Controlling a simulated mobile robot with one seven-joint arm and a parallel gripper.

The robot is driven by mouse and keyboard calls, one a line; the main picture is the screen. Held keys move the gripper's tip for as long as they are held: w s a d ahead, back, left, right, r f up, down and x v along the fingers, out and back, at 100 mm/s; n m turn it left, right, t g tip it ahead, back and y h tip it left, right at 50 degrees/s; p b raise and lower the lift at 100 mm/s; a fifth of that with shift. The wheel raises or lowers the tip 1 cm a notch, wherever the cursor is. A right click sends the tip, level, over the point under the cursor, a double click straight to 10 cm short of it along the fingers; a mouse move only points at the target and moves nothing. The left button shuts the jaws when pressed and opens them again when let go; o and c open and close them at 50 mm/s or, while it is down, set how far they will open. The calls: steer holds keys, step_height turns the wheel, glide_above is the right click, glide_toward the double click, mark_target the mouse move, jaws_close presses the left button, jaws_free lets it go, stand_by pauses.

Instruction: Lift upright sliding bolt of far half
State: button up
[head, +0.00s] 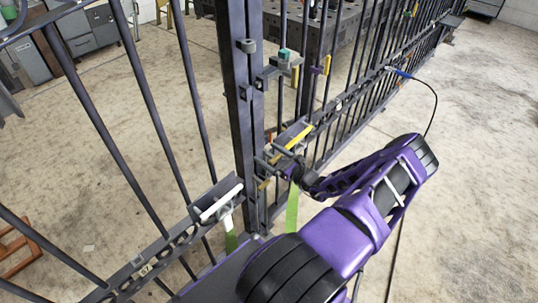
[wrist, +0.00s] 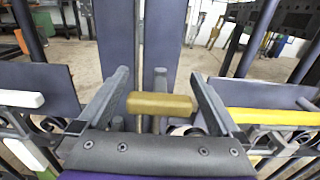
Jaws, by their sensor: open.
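The bolt's brass-yellow crosswise handle (wrist: 160,104) lies between the two fingers of my gripper (wrist: 160,78) in the wrist view. The fingers are spread, with visible gaps to the handle on both sides. A thin upright rod (wrist: 138,45) rises behind the handle, in front of dark gate posts. In the head view my gripper (head: 277,157) is at the gate's meeting posts (head: 246,110), by the far half (head: 345,105). The handle is hard to make out there among the gripper and gate parts.
A yellow bar (head: 294,142) sits on the far half and a white bar (head: 222,203) on the near half. Green strips (head: 292,208) hang below. A blue-ended cable (head: 402,74) runs at the right. Grey cabinets (head: 85,30) stand behind. Concrete floor (head: 480,160) is open at right.

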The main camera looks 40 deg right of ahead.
jaws_close()
stand_by(0.3)
step_height(320, 180, up, 8)
steer(key=p, duration=0.5)
steer(key=shift+f+p, duration=0.2)
steer(key=shift+p, duration=0.1)
steer(key=shift+c, duration=0.3)
jaws_free()
steer(key=shift+r, duration=0.1)
steer(key=shift+o, duration=0.3)
steer(key=s+d, duration=0.1)
steer(key=s, duration=1.6)
steer(key=shift+s+d, duration=0.2)
steer(key=shift+d, duration=0.05)
